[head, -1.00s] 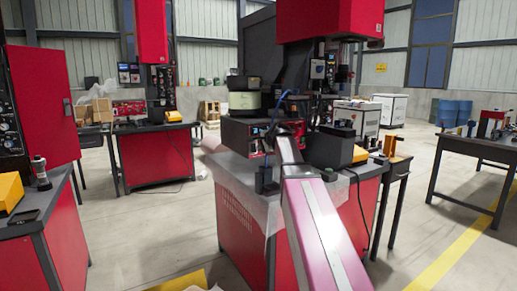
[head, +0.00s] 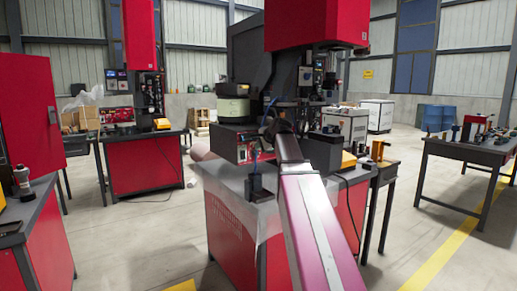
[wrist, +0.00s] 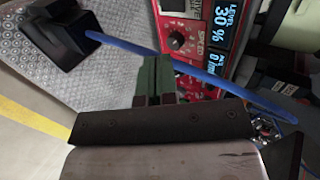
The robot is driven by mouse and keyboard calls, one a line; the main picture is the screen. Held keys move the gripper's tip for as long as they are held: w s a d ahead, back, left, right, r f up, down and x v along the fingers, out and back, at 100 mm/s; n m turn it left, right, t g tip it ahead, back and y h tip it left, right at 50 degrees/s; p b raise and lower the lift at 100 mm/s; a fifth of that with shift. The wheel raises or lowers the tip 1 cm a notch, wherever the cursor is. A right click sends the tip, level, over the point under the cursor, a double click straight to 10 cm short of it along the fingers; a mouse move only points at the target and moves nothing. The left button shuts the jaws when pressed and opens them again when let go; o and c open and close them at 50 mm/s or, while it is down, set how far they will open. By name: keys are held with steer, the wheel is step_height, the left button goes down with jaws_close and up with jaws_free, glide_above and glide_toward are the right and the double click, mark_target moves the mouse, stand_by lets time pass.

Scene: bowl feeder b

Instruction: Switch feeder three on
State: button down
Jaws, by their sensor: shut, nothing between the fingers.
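A feeder control box (head: 228,146) with a red front stands on the bench at the middle of the head view, a pale green bowl (head: 233,109) above it. In the wrist view its red panel (wrist: 177,15) shows a black speed knob (wrist: 177,40) and a lit display (wrist: 221,25) reading level 30 % and 0 per minute. I see no feeder number, and cannot make out a power switch. My gripper (wrist: 154,70) is shut and empty, its green fingers pointing at the panel's lower edge. In the head view my arm hides the gripper and part of the box.
A black fixture (wrist: 60,35) stands on the patterned bench top (wrist: 110,75). A red press head (head: 315,25) hangs above. Other red benches stand at left, and a dark table (head: 460,150) at right.

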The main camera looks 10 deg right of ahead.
mark_target(244, 158)
steer(key=shift+s+d+f+t+y, duration=0.15)
steer(key=shift+s+f+t, duration=0.15)
steer(key=shift+f, duration=0.4)
steer(key=shift+s+f+t+y, duration=0.1)
steer(key=shift+s+f+t, duration=0.1)
steer(key=shift+f+t, duration=0.35)
steer(key=shift+s+d+f+t+y, duration=0.15)
steer(key=shift+s+f+t, duration=0.1)
steer(key=shift+f, duration=0.55)
steer(key=shift+w+a, duration=0.1)
steer(key=x, duration=1.2)
steer(key=shift+w+a+r, duration=0.1)
steer(key=shift+w+r, duration=0.15)
steer(key=shift+w, duration=0.2)
steer(key=shift+w+a+f, duration=0.1)
steer(key=shift+w+a, duration=0.15)
steer(key=shift+w, duration=0.2)
steer(key=shift+w+a+f, duration=0.1)
steer(key=shift+w, duration=0.2)
